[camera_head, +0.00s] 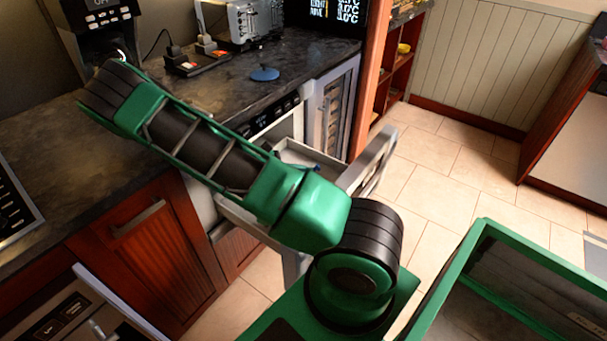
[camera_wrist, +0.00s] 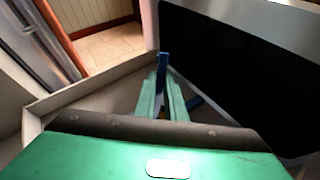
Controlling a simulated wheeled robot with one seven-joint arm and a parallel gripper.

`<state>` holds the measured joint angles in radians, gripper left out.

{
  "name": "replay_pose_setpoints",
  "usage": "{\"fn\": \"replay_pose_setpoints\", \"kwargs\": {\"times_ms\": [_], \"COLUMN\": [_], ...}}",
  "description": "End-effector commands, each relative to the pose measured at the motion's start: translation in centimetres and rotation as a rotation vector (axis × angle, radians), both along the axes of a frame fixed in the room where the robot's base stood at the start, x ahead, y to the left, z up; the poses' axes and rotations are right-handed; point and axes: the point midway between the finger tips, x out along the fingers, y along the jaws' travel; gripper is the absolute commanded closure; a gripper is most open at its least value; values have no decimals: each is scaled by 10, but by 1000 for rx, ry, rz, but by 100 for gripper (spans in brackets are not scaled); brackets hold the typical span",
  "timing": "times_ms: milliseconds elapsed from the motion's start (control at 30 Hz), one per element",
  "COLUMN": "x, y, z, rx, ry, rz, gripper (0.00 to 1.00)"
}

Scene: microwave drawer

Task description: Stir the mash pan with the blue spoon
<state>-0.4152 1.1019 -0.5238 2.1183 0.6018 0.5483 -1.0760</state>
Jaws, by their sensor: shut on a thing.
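In the wrist view my gripper (camera_wrist: 166,98) points into the open drawer. Its green fingers are shut on a narrow upright blue piece, the blue spoon (camera_wrist: 162,63). Only this part of the spoon shows clearly. I cannot make out the mash pan in either view. In the head view my arm hides the gripper and much of the drawer.
The open drawer (camera_head: 312,155) has pale walls and stands out from under the dark counter (camera_head: 55,150). In the wrist view a large dark panel (camera_wrist: 240,70) lies close on the right. A blue disc (camera_head: 264,74) and a toaster (camera_head: 243,22) are on the counter.

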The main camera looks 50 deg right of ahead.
Motion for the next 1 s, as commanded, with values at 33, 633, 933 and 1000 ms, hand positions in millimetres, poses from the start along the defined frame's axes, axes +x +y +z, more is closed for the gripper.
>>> {"fn": "replay_pose_setpoints", "kwargs": {"times_ms": [33, 633, 933, 1000], "x": [0, 0, 0, 0], "y": [0, 0, 0, 0], "z": [1, 39, 60, 64], "rx": [0, 0, 0, -1], "ry": [0, -1, -1, 0], "rz": [0, -1, 0, -1], "gripper": [100, 100, 100, 100]}}
